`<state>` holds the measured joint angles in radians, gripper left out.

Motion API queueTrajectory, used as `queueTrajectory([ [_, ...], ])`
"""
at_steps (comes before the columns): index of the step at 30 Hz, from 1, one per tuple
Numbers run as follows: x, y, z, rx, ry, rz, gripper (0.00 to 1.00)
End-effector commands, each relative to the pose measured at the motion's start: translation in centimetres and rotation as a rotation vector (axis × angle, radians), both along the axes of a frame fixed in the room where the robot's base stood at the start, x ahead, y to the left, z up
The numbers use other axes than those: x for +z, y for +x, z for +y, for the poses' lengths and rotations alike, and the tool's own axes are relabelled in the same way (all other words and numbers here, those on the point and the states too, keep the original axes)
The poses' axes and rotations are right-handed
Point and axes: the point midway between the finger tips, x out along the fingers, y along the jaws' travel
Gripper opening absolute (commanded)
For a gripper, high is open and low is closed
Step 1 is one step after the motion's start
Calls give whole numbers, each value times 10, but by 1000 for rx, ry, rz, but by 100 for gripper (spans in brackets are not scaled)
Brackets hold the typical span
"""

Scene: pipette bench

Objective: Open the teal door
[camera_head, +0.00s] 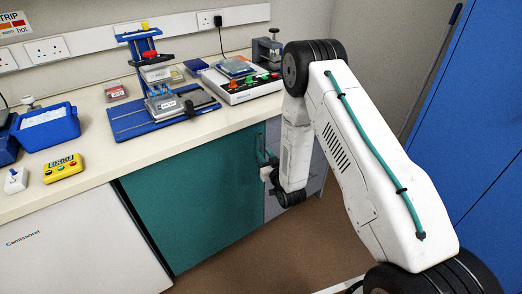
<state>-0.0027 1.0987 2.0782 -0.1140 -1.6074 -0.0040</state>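The teal door (190,205) is under the bench, left of my arm. It looks flush with the bench front. My gripper (264,167) is at the right edge of the teal door in the picture, low on my arm. A dark upright part shows beside it, and I cannot tell whether this is the door's handle or part of the gripper. The fingers are small and partly hidden, so I cannot tell if they are open, shut or touching the door.
A white appliance front (75,250) stands left of the door. A grey cabinet front (312,170) is behind my arm. Blue cabinets (470,110) stand at the right. The brown floor (255,262) before the door looks clear. Bench tools, including a blue stand (150,118), sit above.

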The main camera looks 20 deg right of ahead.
Motion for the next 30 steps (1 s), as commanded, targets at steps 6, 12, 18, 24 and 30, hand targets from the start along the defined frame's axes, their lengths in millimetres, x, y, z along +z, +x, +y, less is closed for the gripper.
queueTrajectory([
  [6, 0, 31, 4, 1, 0, -1, 25],
  [12, 0, 41, 5, 0, 0, 1, 25],
  [18, 0, 42, 5, 0, 0, 1, 25],
  [24, 0, 42, 5, 0, 0, 1, 0],
  [30, 0, 40, 0, -14, 0, 2, 0],
])
